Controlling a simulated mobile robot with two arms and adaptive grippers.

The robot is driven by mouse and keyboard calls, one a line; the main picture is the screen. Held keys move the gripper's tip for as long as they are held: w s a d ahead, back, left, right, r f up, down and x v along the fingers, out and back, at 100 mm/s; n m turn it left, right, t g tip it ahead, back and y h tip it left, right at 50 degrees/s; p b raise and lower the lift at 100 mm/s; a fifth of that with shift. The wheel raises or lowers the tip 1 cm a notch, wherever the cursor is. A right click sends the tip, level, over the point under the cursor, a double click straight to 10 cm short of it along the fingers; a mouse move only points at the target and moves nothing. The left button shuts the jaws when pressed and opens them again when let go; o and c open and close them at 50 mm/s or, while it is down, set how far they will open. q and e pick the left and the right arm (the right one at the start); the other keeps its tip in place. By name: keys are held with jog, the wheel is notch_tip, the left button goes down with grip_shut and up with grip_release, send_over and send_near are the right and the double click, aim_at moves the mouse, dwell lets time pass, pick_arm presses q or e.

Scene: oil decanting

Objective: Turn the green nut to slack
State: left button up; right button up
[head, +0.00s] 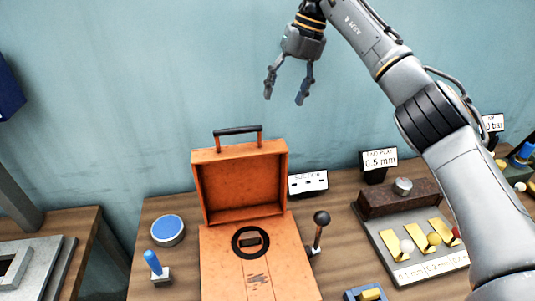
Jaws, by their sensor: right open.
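I cannot make out a green nut anywhere in the head view. My right gripper (284,99) hangs in the air in front of the blue wall, above the orange case. Its two fingers point down, are spread apart and hold nothing. My left gripper is not in view. An open orange case (221,247) stands on the wooden bench, its lid raised with a dark handle on top. A dark ring with a small block in it lies in the case.
A lever with a black ball knob (321,218) stands right of the case. A blue round disc (167,230) and a blue-handled piece (153,262) are on its left. A grey tray (401,275) with yellow plates sits right, near a "0.5 mm" sign (379,161).

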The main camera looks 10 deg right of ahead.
aim_at(269, 141)
jog(key=p+x, duration=0.2)
jog(key=x, duration=1.2)
jog(key=shift+w+d, duration=0.1)
jog(key=shift+d, duration=0.1)
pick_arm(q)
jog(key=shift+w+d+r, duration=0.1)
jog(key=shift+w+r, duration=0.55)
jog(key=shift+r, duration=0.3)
pick_arm(e)
jog(key=shift+a+f, duration=0.15)
jog(key=shift+f, duration=0.45)
jog(key=c, duration=1.2)
